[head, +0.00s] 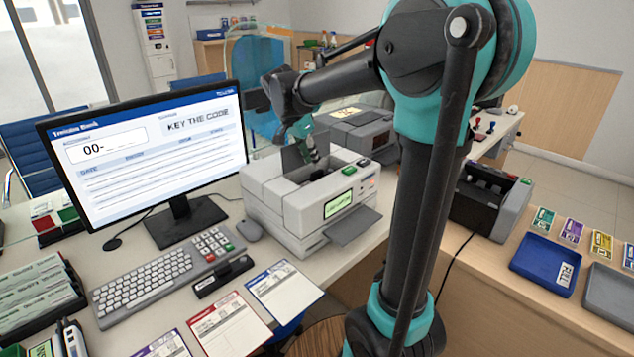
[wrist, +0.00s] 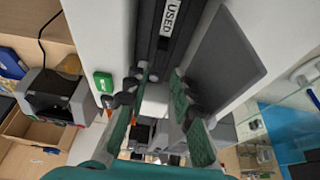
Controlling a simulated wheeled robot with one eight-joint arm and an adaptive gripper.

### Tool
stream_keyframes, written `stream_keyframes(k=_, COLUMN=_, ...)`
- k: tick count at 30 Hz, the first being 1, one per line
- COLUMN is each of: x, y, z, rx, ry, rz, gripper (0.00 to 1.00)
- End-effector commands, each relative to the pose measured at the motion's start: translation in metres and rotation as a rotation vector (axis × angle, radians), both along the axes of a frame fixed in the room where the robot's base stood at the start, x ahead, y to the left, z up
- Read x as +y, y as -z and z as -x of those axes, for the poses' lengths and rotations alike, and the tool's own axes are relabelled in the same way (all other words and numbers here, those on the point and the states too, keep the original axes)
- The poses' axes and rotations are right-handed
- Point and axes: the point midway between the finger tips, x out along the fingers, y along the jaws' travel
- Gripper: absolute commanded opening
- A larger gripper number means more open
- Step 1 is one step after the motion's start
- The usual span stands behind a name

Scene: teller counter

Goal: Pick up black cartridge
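A black cartridge labelled USED (wrist: 168,40) sits in the open bay of the grey-white printer (head: 318,205), best seen in the wrist view. In the head view the bay is mostly hidden by the raised dark lid and my gripper. My gripper (head: 308,140) points down over the bay. In the wrist view my gripper (wrist: 161,76) has its two teal-padded fingers apart, with the fingertips at the near end of the cartridge. I cannot tell whether they touch it. The raised lid (wrist: 228,58) stands close beside the right finger.
A monitor (head: 150,150) stands left of the printer, with a keyboard (head: 165,275) in front. A second grey machine (head: 360,130) stands behind. On the right are a black-and-grey machine (head: 488,200), a blue tray (head: 545,264) and several coloured cards.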

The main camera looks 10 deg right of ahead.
Motion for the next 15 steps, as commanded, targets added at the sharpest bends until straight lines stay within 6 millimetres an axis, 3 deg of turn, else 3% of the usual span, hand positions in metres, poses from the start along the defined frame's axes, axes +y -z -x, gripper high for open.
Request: stream_keyframes(k=15, x=-0.017, y=0.049, z=-0.011, rx=-0.001, ry=0.0, rz=-0.001, gripper=0.24)
